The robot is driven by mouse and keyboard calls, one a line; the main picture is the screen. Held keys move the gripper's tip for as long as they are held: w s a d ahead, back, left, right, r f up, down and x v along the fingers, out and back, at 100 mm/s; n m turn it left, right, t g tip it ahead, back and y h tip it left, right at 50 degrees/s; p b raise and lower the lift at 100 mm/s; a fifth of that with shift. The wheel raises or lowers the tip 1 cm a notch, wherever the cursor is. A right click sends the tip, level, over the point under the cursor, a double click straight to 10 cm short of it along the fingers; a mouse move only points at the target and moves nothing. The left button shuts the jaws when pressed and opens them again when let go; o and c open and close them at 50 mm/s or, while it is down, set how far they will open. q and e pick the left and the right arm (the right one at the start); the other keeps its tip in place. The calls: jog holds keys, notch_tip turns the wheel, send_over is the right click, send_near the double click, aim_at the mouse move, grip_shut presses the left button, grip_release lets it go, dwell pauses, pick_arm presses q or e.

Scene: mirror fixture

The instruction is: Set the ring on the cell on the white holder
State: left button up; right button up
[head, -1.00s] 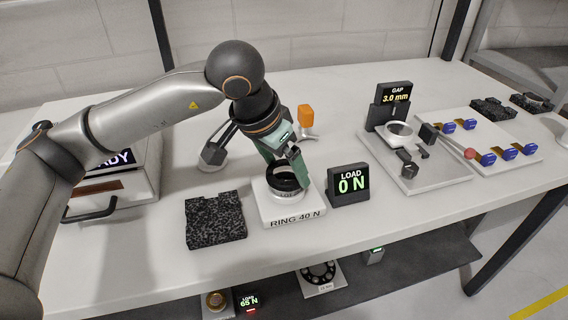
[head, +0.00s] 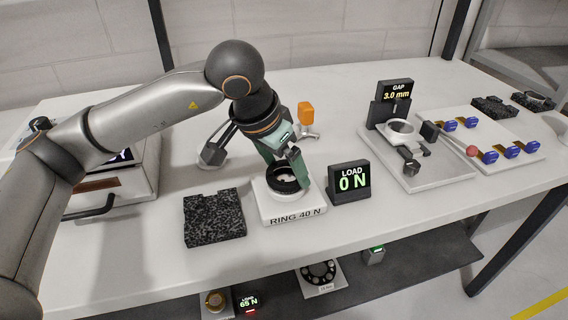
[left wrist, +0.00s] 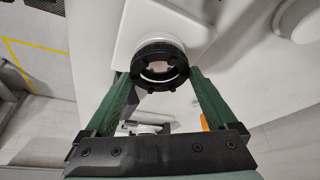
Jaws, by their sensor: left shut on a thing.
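My left gripper (head: 284,172) has green fingers and is shut on a black ring (head: 284,189), one finger on each side of it. The ring is over the round white cell (head: 281,198) on the white holder block (head: 291,213) marked "RING 40 N". In the left wrist view the notched ring (left wrist: 160,46) is between the fingertips, with the white cell (left wrist: 163,38) partly hidden behind it. I cannot tell whether ring and cell touch. The load display (head: 350,182) beside the holder reads 0 N. My right gripper is not in view.
A black speckled block (head: 214,218) lies left of the holder. An orange-topped item (head: 306,114) stands behind it. A gap fixture with a display (head: 396,93) reading 3.0 mm and a board of blue clips (head: 490,158) stand to the right. The table front is clear.

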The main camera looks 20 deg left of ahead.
pick_arm(q)
jog(key=shift+f, duration=0.35)
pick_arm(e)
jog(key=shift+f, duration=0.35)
pick_arm(q)
jog(key=o, duration=1)
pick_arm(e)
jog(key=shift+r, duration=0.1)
pick_arm(q)
jog(key=shift+r, duration=0.45)
jog(key=v, duration=1.1)
jog(key=shift+s+r, duration=0.3)
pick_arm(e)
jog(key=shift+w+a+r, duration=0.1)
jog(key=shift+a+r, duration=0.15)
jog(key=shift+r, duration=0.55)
pick_arm(q)
jog(key=shift+a, duration=0.1)
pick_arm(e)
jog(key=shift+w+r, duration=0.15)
